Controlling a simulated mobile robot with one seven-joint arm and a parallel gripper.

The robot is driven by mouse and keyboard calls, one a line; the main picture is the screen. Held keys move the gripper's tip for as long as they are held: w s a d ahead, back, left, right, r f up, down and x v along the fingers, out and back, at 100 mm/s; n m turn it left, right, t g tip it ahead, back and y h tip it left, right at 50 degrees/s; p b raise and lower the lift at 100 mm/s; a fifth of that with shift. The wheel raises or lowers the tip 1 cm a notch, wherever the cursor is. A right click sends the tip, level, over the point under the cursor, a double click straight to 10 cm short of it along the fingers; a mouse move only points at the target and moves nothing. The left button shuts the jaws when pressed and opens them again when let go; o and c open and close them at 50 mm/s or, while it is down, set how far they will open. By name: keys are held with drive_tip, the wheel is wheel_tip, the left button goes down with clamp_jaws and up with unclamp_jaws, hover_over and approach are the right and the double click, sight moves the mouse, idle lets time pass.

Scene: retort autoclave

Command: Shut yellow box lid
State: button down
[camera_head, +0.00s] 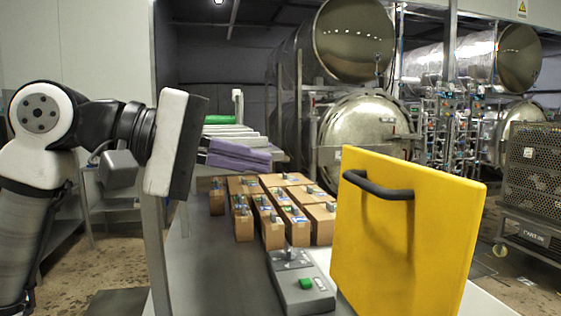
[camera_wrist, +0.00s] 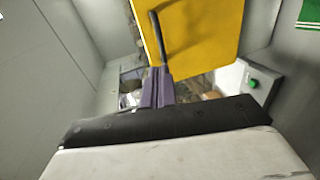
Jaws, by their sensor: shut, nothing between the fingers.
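The yellow lid (camera_head: 425,245) stands raised, nearly upright, at the right front of the head view. A black bar handle (camera_head: 376,187) is fixed near its top edge. The lid also shows at the top of the wrist view (camera_wrist: 210,38), with the handle (camera_wrist: 158,38) just beyond the fingertips. My gripper (camera_head: 266,160) has purple fingers and is to the left of the lid, behind it in the picture. In the wrist view, the fingers (camera_wrist: 158,73) are together and empty. Whether they touch the handle I cannot tell. The box body is not visible.
Several brown cartons (camera_head: 272,205) stand on the grey table (camera_head: 210,270) left of the lid. A grey control box (camera_head: 298,284) with a green button lies in front of them. Large steel autoclaves (camera_head: 365,130) stand behind. A mesh cart (camera_head: 532,180) is at the right.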

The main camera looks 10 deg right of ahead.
sight(361, 182)
drive_tip(key=p+x, duration=0.2)
drive_tip(key=x, duration=1)
drive_tip(key=shift+d, duration=0.25)
